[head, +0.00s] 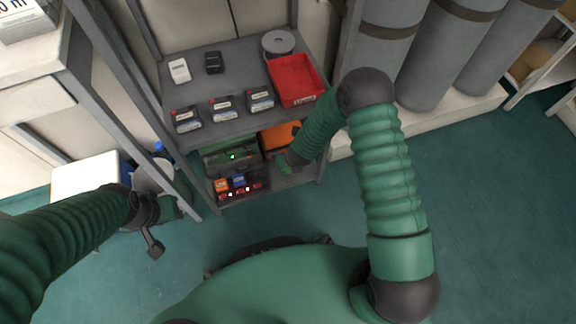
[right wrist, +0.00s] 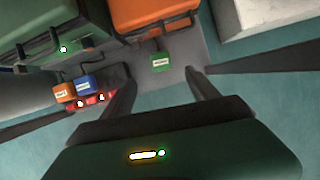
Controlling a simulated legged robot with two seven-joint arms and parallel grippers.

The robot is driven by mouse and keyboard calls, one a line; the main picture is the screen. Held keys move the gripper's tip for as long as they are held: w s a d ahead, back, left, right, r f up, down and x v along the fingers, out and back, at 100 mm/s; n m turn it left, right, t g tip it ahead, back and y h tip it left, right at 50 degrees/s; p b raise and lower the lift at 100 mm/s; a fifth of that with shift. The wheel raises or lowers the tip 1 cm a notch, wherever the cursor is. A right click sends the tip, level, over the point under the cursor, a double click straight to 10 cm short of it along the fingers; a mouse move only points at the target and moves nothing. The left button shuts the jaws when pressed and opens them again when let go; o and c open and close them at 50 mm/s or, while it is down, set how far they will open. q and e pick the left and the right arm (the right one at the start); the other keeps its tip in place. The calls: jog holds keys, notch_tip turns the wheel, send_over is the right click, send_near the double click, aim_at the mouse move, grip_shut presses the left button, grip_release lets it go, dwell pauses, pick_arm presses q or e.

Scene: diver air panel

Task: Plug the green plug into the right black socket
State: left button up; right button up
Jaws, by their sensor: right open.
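The green plug (right wrist: 160,62) lies on the grey lower shelf in the right wrist view, between and just beyond the tips of my right gripper (right wrist: 160,78). My right gripper is open and empty, and the plug is not gripped. A dark socket strip (head: 262,175) stands on the lower shelf, left of my right gripper in the head view. It holds an orange plug (right wrist: 64,92) and a blue plug (right wrist: 86,84) side by side. Its right end, beside the blue plug, looks black and empty. My left gripper (head: 155,240) hangs over the floor; its jaws are unclear.
A green case (right wrist: 62,50) and an orange case (right wrist: 155,14) stand behind the strip and green plug. Red lit switches (right wrist: 102,97) line the strip's front. The upper shelf (head: 235,75) overhangs, with a red tray (head: 294,80) on it. Grey cylinders (head: 440,60) stand at right.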

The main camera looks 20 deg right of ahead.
jog(key=b+x, duration=0.3)
jog(key=x, duration=0.3)
jog(key=b+x, duration=0.3)
jog(key=x, duration=0.3)
jog(key=shift+s+d+f, duration=0.1)
jog(key=shift+f, duration=0.35)
jog(key=shift+w+f+b, duration=0.3)
jog(key=shift+w+f, duration=0.05)
jog(key=shift+f, duration=0.1)
grip_shut()
jog(key=shift+r, duration=0.2)
jog(key=shift+r+p, duration=1.2)
jog(key=shift+r, duration=0.15)
